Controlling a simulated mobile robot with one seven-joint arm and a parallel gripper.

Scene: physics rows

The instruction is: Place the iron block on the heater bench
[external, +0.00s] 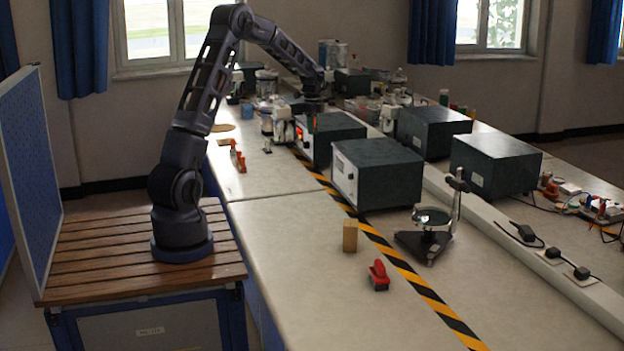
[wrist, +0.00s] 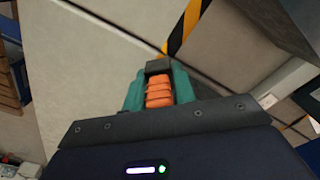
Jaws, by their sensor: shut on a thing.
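My gripper (wrist: 158,88) shows in the wrist view with teal fingers on either side of orange ribbed parts. It is shut on a small dark grey block (wrist: 158,66) at the fingertips, which looks like the iron block. In the external view my gripper (external: 312,120) is far along the bench, low by the dark instrument boxes, and the block cannot be made out there. I cannot tell for sure which thing is the heater bench.
Dark instrument boxes (external: 377,174) stand along the bench. A wooden block (external: 349,236), a red-handled item (external: 378,275) and a black-footed stand (external: 428,243) are nearer. Crowded glassware lies behind my gripper. The left strip of bench top (external: 285,230) is mostly clear.

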